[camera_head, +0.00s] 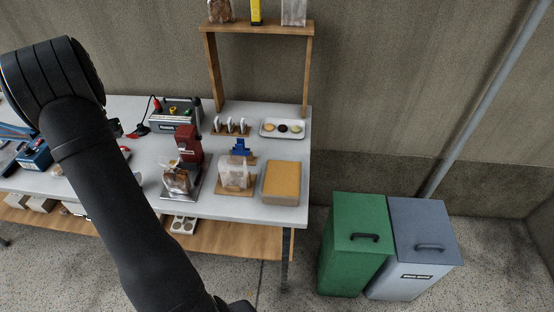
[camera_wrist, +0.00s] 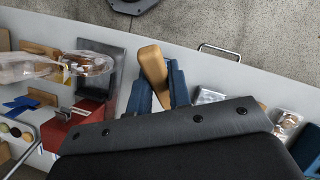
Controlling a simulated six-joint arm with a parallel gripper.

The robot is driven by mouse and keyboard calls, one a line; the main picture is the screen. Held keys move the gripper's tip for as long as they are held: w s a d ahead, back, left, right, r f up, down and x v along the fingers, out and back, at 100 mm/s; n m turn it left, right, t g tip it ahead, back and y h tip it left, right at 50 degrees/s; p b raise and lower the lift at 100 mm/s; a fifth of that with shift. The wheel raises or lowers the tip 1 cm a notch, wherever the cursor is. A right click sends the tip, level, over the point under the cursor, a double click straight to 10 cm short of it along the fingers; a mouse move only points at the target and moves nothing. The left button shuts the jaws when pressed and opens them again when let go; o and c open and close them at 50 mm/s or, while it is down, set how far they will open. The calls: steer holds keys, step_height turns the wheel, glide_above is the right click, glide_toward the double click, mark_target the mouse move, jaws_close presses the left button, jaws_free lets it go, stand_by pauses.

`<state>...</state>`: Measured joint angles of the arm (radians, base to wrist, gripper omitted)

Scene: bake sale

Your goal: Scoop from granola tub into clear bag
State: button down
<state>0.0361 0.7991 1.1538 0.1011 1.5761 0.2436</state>
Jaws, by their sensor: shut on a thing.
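In the wrist view my gripper (camera_wrist: 153,88) is shut on a tan wooden piece (camera_wrist: 152,62), which looks like a scoop or its handle; I see no granola on it. In the head view my arm hides the gripper. A clear bag with brown contents (camera_head: 178,181) stands on a metal plate in front of a red machine; it also shows in the wrist view (camera_wrist: 97,65), left of my gripper. A second clear, pale bag (camera_head: 236,174) stands to its right, at the left edge in the wrist view (camera_wrist: 28,70). I cannot pick out the granola tub.
A tan-topped block (camera_head: 281,181) stands right of the bags. The red machine (camera_head: 187,138) stands behind the filled bag. A tray of round treats (camera_head: 282,128) lies at the back right. Green (camera_head: 355,240) and grey (camera_head: 418,240) bins stand off the table's right end.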

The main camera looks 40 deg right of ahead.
stand_by(0.5)
steer(key=shift+d+r, duration=0.15)
steer(key=shift+d, duration=0.2)
steer(key=s+d+r+m+t+y, duration=0.1)
steer(key=s+d+r+m, duration=0.1)
steer(key=s+d+r, duration=0.3)
steer(key=s+d+m, duration=0.1)
steer(key=s+d, duration=0.2)
steer(key=d, duration=0.5)
steer(key=s+d+r+m+t, duration=0.1)
steer(key=s+d, duration=0.4)
steer(key=s, duration=0.3)
steer(key=s+d+m, duration=0.2)
steer(key=s+d, duration=0.2)
steer(key=s, duration=0.4)
steer(key=f+g+h, duration=0.1)
steer(key=g+h, duration=0.2)
steer(key=h, duration=0.1)
steer(key=w+a+f+n+g+h, duration=0.1)
steer(key=f+g+h, duration=0.1)
steer(key=h, duration=0.1)
steer(key=w+a+f+n+g+h, duration=0.1)
steer(key=g+h, duration=0.2)
steer(key=h, duration=0.1)
steer(key=shift+a+f+g+h, duration=0.2)
steer(key=shift+f+g+h, duration=0.1)
steer(key=shift+f, duration=0.05)
